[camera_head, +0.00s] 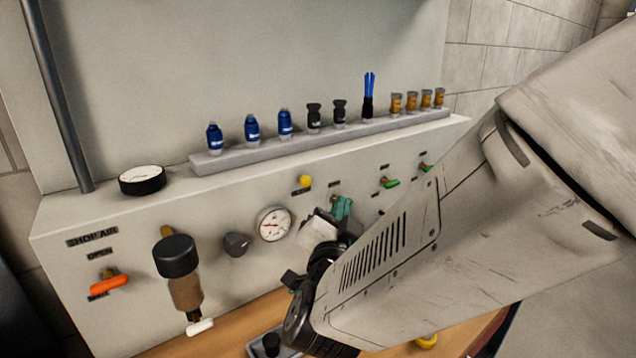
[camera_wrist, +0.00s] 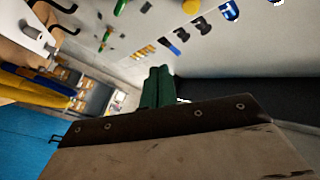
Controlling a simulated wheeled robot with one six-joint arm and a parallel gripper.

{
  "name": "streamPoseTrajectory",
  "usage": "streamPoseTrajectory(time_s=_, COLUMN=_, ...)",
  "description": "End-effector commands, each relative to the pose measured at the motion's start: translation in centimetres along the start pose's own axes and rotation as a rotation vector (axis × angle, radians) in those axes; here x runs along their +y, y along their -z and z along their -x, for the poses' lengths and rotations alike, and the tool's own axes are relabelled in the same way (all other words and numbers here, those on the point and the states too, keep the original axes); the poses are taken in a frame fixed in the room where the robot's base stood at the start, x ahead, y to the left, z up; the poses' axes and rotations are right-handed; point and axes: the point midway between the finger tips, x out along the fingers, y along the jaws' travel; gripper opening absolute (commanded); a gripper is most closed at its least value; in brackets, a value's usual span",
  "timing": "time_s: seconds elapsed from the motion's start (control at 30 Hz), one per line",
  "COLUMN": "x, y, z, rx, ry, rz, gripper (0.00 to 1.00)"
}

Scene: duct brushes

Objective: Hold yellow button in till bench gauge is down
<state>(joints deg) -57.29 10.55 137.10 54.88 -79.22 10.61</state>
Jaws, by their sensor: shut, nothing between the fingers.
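The yellow button (camera_head: 305,182) sits on the upper front of the panel, above a small dark label. It also shows at the top edge of the wrist view (camera_wrist: 191,6). A round white gauge (camera_head: 273,224) is set in the panel below and left of it; I cannot read its needle surely. My gripper (camera_head: 342,207) has green fingers, just right of and below the button, apart from it in the picture. In the wrist view the fingers (camera_wrist: 158,86) are together and empty. My arm hides part of the panel.
A second gauge (camera_head: 142,180) lies on the panel's top. A grey rack (camera_head: 215,163) of blue, black and brass fittings stands behind. An orange lever (camera_head: 109,284), a filter bowl (camera_head: 184,290), a black knob (camera_head: 236,244) and green levers (camera_head: 390,183) project from the front.

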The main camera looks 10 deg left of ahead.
Motion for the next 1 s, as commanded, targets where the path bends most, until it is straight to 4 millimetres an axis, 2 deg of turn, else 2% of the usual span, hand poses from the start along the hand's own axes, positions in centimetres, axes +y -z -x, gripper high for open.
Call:
streamPoseTrajectory(time_s=0.3, x=-2.3, y=-2.4, z=-3.2, rx=0.0, ry=0.0, rz=0.0, gripper=0.0)
streamPoseTrajectory(time_s=0.5, x=-3.3, y=-3.4, z=-4.6, rx=-0.001, ry=0.0, rz=0.0, gripper=0.0)
streamPoseTrajectory(time_s=1.0, x=-3.8, y=-3.8, z=-5.2, rx=-0.001, ry=0.0, rz=0.0, gripper=0.0)
